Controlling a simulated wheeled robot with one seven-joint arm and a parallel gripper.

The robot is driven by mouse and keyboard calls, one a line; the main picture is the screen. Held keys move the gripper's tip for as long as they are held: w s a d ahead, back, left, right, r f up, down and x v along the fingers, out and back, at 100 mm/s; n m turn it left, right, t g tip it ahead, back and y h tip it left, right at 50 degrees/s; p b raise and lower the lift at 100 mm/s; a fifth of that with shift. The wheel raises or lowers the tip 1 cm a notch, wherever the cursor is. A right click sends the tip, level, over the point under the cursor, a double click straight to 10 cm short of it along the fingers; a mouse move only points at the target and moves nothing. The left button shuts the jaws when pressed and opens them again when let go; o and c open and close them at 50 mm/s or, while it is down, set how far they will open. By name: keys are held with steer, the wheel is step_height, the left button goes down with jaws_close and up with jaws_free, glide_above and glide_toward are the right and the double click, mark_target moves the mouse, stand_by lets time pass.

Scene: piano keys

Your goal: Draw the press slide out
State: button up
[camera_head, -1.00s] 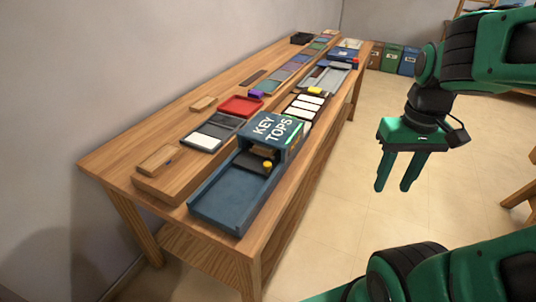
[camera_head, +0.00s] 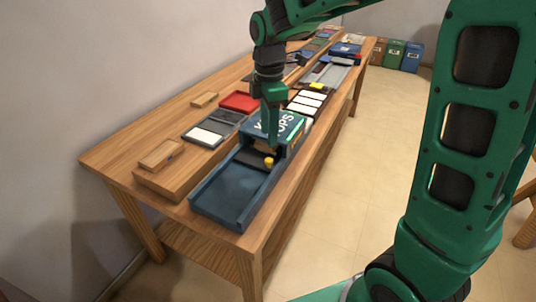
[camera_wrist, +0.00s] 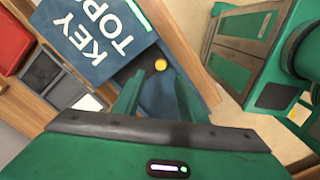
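The press is a blue box lettered KEY TOPS (camera_head: 292,128) at the near end of the bench, with a long blue tray (camera_head: 228,193) in front of it. Its dark slide (camera_head: 250,157) sits in the mouth of the box and carries a yellow knob (camera_head: 268,162). In the wrist view, the lettered box (camera_wrist: 92,36) is at upper left and the yellow knob (camera_wrist: 160,64) lies just beyond my fingers. My gripper (camera_head: 272,150) points down close by the knob. In the wrist view my gripper (camera_wrist: 158,88) has its fingers apart, with nothing between them.
A wooden bench (camera_head: 125,150) runs along the wall. A red tray (camera_head: 239,102), a grey tray with a white piece (camera_head: 203,136) and wooden blocks (camera_head: 161,155) lie left of the press. White key tops (camera_head: 307,103) lie behind it.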

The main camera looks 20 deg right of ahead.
mark_target(269, 159)
step_height(269, 159, down, 9)
stand_by(0.4)
jaws_close()
